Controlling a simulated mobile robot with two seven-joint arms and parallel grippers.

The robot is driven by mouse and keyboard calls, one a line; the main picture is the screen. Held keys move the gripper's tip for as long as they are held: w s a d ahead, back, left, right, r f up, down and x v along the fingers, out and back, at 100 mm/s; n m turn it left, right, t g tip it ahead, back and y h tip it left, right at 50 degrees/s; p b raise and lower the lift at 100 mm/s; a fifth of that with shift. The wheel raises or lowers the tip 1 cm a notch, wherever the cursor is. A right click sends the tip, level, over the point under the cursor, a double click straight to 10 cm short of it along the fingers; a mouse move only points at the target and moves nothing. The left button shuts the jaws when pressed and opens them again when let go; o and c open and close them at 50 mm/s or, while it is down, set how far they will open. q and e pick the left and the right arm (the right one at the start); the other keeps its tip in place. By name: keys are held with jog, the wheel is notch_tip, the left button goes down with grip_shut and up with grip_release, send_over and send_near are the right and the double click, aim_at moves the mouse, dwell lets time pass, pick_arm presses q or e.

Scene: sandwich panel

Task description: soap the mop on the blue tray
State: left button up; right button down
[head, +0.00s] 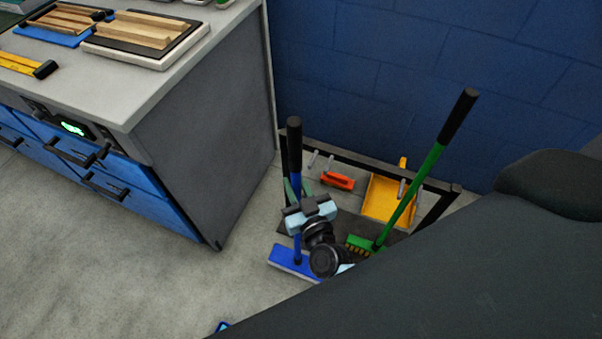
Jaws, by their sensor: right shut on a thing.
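The blue mop (296,181) stands about upright at the rack, with a black grip at its top and a flat blue head (293,262) low by the floor. My right gripper (304,212) is shut on the mop's handle, about midway down. My right wrist hides part of the head's right side. A small blue piece (222,326) shows at the bottom edge, mostly hidden by my dark arm; I cannot tell if it is the blue tray. No soap is seen. My left gripper is not in view.
A dark rack (368,167) by the blue wall holds a green broom (421,182), an orange brush (338,182) and a yellow dustpan (382,198). A grey-topped counter (150,92) with blue drawers stands at left. The floor (130,265) before it is clear.

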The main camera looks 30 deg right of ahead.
jog(key=s+a+r+n+g+y, duration=0.1)
jog(key=a+r+n+y, duration=0.2)
jog(key=r, duration=0.4)
jog(key=a+r+n+g+y, duration=0.2)
jog(key=r+y, duration=0.3)
jog(key=r, duration=0.2)
jog(key=s+a+r+n+g+y, duration=0.1)
jog(key=a+r+n+y, duration=0.2)
jog(key=r, duration=0.4)
jog(key=s+a+r+n+g+y, duration=0.2)
jog(key=s+r+n+g+y, duration=0.1)
jog(key=s, duration=0.4)
notch_tip(320, 180, up, 3)
jog(key=shift+f+n+g+y, duration=0.1)
jog(key=shift+n+g+y, duration=0.2)
jog(key=shift+y, duration=0.6)
jog(key=shift+w+a, duration=0.1)
